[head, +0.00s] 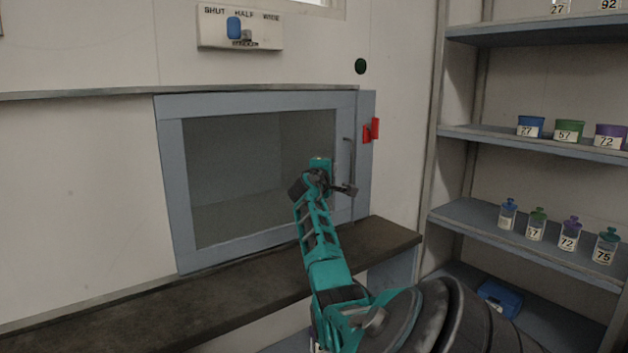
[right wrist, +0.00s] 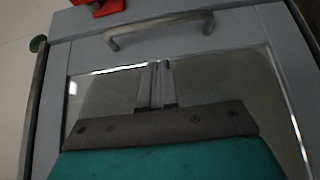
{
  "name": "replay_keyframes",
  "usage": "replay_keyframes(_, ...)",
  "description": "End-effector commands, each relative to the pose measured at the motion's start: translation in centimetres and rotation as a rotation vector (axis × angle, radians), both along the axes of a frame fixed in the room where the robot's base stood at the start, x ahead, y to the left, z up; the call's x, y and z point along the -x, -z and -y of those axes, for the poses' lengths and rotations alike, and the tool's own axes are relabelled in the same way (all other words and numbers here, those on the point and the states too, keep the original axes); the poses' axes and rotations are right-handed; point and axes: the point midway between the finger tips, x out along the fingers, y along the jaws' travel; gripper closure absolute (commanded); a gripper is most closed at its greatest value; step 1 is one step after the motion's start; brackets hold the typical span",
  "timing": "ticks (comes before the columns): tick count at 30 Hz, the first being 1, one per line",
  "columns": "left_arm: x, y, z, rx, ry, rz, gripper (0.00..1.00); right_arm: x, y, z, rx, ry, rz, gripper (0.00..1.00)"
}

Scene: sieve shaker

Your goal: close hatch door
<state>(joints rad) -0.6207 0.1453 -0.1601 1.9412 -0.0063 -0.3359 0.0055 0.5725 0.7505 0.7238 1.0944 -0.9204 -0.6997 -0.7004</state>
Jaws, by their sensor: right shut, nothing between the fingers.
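The hatch door (head: 172,190) has a blue-grey frame around a dark glass pane and looks flush or nearly flush with its surround; I cannot tell whether a small gap remains. Its upright bar handle (head: 350,160) is on the right side. A red latch (head: 371,130) sits on the surround beside it. My right gripper (head: 350,189) is shut and empty in front of the door, near the handle's lower end. In the right wrist view its fingers (right wrist: 155,84) lie over the pane, short of the handle (right wrist: 160,28); the red latch (right wrist: 97,7) is at the top edge. My left gripper is not in view.
A dark ledge (head: 120,305) runs below the door. A sign with a blue slider (head: 234,27) and a green button (head: 360,66) are on the wall above. Shelves (head: 530,245) with labelled pots and jars stand at the right.

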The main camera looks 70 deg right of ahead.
Motion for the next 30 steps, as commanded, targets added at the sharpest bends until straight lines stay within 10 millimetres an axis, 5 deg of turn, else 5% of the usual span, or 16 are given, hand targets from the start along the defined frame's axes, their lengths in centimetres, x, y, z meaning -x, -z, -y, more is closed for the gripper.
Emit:
replay_keyframes(18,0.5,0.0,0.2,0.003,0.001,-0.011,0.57,0.3,0.2,-8.6,-0.003,-0.003,0.0,1.0)
replay_keyframes(30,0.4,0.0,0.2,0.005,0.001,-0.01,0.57,0.3,0.2,-9.5,-0.003,-0.002,-0.001,1.0)
